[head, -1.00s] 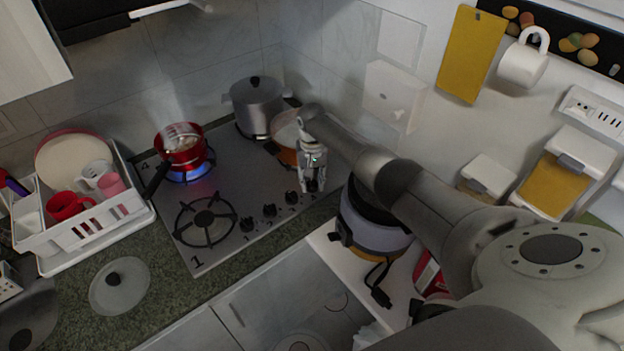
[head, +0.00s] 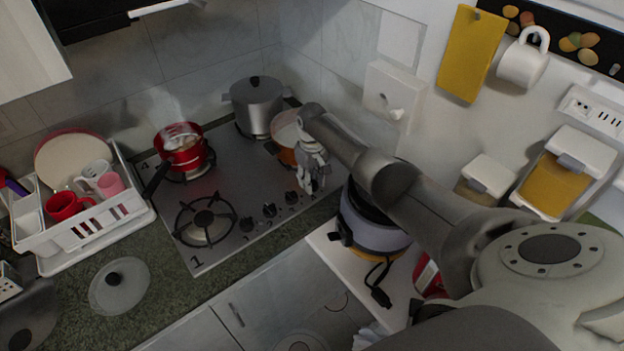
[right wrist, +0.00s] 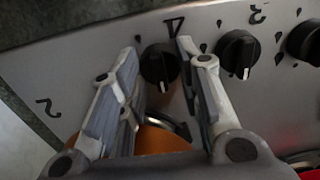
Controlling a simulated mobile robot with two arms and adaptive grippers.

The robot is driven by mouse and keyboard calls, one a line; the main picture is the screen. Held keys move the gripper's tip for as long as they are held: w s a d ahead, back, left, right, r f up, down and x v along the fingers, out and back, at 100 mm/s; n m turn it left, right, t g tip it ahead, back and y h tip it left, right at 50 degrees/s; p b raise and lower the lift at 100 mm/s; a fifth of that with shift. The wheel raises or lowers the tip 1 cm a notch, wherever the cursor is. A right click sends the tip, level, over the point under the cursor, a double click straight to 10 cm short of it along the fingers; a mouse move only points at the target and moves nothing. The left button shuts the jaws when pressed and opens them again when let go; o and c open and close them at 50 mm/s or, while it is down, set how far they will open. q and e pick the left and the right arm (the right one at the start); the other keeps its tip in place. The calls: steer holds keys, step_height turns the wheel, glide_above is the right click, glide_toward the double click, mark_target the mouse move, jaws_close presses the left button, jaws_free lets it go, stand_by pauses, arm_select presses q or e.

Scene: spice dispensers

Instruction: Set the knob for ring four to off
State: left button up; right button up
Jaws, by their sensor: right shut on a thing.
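The knob for ring four (right wrist: 158,66) is black with a white mark, below the printed "4" in the right wrist view. Its mark points down in that view, much like the mark on the knob by the "3" (right wrist: 238,52). My right gripper (right wrist: 160,58) is shut on this knob, one finger on each side. In the head view my right gripper (head: 311,186) reaches the hob's right front edge and hides the knob. Ring four, at the back left by its "4", has a red pot (head: 181,152) on it and no visible flame. My left gripper is not in view.
Several other knobs (head: 269,210) line the hob's (head: 228,174) front edge. A grey pot (head: 255,106) stands at the back, and an orange pan (head: 286,156) sits behind my gripper. A rice cooker (head: 372,226) is close on the right. A dish rack (head: 100,240) stands left.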

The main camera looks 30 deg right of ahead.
mark_target(312, 181)
stand_by(0.3)
steer(key=o, duration=1.1)
steer(key=shift+r, duration=0.1)
step_height(312, 181, up, 12)
steer(key=shift+f, duration=0.1)
